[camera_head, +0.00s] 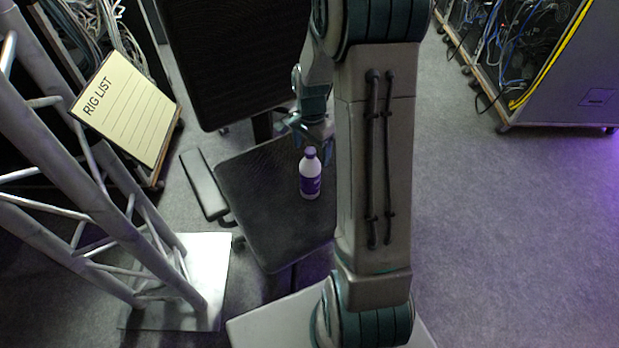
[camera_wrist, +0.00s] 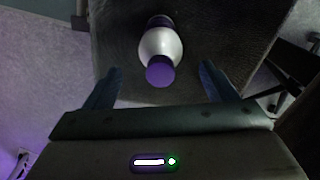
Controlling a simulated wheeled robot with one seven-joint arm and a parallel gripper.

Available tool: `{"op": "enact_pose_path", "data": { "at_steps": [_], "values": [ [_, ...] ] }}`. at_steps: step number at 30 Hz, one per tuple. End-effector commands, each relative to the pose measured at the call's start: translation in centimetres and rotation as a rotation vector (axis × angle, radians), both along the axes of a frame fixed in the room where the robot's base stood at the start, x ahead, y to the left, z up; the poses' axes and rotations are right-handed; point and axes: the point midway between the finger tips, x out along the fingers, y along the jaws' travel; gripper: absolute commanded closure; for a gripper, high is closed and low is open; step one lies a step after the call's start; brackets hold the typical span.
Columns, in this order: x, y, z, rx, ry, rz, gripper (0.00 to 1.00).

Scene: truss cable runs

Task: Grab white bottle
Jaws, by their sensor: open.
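A white bottle (camera_head: 310,168) with a purple cap and purple label stands upright on the seat of a black office chair (camera_head: 262,215). My gripper (camera_head: 318,135) is just above and behind the bottle in the head view, partly hidden by my own arm. In the wrist view the bottle (camera_wrist: 160,46) lies ahead of my gripper (camera_wrist: 160,88), with its cap close to the line between the fingertips. The fingers are open, one on each side, and neither touches the bottle.
The chair's backrest (camera_head: 238,60) rises behind the seat, with an armrest (camera_head: 204,184) at the left. A metal truss (camera_head: 75,180) and a rig list board (camera_head: 127,108) stand to the left. A cable-filled case (camera_head: 565,75) is at the upper right; the floor at the right is clear.

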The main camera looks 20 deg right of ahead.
Motion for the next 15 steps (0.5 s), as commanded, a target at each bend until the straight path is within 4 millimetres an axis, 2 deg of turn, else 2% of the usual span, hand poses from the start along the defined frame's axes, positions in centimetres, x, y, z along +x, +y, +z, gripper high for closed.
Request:
{"op": "enact_pose_path", "data": {
  "at_steps": [4, 12, 15],
  "values": [
    [0.0, 0.1, -1.3, 0.0, 0.0, 0.0, 0.21],
    [0.0, 0.3, -5.1, 0.001, 0.001, 0.0, 0.21],
    [0.0, 0.3, -5.2, -0.001, -0.001, 0.001, 0.21]
  ]
}}
